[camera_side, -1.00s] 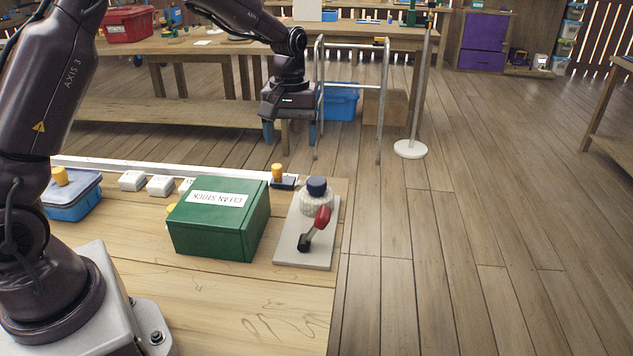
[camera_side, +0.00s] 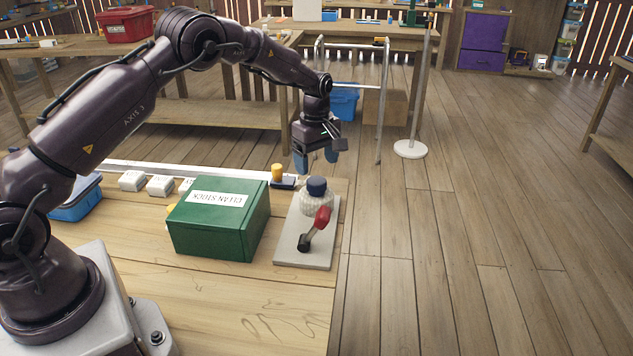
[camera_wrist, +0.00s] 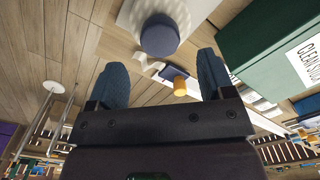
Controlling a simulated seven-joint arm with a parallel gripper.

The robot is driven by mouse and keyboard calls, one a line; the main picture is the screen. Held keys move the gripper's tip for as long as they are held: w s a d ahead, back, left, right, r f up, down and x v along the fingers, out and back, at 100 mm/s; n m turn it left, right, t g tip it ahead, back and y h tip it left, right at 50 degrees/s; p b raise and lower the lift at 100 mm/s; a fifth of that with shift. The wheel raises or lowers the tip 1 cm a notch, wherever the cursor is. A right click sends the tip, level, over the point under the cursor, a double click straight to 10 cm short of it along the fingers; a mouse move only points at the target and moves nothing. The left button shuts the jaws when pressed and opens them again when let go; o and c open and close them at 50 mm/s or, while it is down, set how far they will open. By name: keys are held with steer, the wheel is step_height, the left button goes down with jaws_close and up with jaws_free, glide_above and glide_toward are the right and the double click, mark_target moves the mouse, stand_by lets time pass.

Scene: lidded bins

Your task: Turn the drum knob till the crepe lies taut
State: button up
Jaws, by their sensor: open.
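The drum knob (camera_side: 317,186) is a dark blue cap on top of a pale, ribbed drum (camera_side: 316,203). The drum stands on a light base plate (camera_side: 291,256) at the bench's right edge. A crank with a red grip (camera_side: 322,216) and a dark pivot (camera_side: 304,243) sits at the front of the plate. My gripper (camera_side: 316,163) is open and empty, above and behind the knob, apart from it. In the wrist view the knob (camera_wrist: 160,35) lies beyond and between my blue fingertips (camera_wrist: 160,78).
A green box labelled "CLEAN STOCK" (camera_side: 203,228) stands left of the plate; it also shows in the wrist view (camera_wrist: 260,40). A yellow knob on a dark block (camera_side: 278,174) sits behind it. White blocks (camera_side: 132,181) and a blue box (camera_side: 75,205) lie further left.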

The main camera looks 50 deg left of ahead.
mark_target(317, 180)
step_height(317, 180, down, 6)
steer(key=shift+f, duration=0.1)
steer(key=shift+c, duration=0.4)
steer(key=c, duration=0.8)
steer(key=shift+c, duration=0.2)
steer(key=shift+m, duration=0.3)
